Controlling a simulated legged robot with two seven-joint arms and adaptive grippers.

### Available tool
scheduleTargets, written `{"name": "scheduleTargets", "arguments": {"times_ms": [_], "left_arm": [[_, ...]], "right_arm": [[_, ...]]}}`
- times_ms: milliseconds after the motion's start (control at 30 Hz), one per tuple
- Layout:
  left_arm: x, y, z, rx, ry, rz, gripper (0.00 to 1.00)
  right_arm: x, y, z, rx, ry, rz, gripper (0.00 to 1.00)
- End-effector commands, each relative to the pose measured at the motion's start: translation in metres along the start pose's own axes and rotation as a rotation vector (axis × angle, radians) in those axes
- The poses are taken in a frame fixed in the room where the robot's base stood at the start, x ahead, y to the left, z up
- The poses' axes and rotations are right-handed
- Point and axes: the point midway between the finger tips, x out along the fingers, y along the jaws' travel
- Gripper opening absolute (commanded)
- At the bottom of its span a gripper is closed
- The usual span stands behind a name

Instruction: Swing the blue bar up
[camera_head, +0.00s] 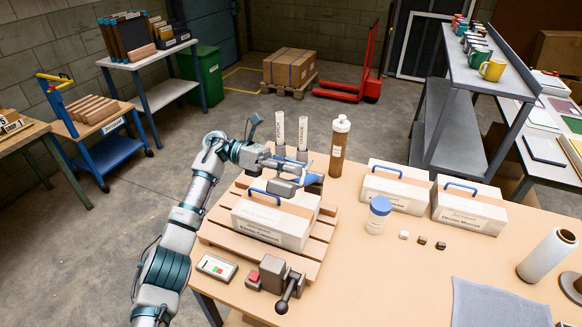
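A white box with a label (272,222) sits on a slatted wooden pallet (215,238) on the table. A blue bar (262,193) lies low along the box's top. My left gripper (288,180) is just above the box top, beside the bar. Another blue piece (306,180) shows at the gripper, partly hidden by it; I cannot tell whether it belongs to the same bar. I cannot tell whether the gripper's fingers are open or shut, or touch the bar. My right gripper is not in view.
Two white boxes with blue handles (396,190) (468,207), a blue-lidded jar (378,215) and a brown bottle (339,148) stand to the right. A grey clamp with a black lever (280,278) is at the pallet's front. A grey cloth (498,303) lies at front right.

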Motion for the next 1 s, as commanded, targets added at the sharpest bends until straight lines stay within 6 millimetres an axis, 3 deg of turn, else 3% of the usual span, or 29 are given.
{"name": "scheduleTargets", "arguments": {"times_ms": [67,433,800,1000], "left_arm": [[0.001,0.001,-0.001,-0.001,0.001,-0.001,0.35],[0.000,-0.003,0.005,0.001,0.000,-0.002,0.35],[0.001,-0.030,0.072,0.001,-0.001,-0.001,0.35],[0.001,-0.036,0.088,-0.001,0.000,-0.002,0.35]], "right_arm": [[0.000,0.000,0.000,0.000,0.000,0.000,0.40],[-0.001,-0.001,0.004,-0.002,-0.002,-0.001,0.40],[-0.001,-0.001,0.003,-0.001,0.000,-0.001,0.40],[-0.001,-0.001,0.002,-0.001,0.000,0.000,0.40]]}}
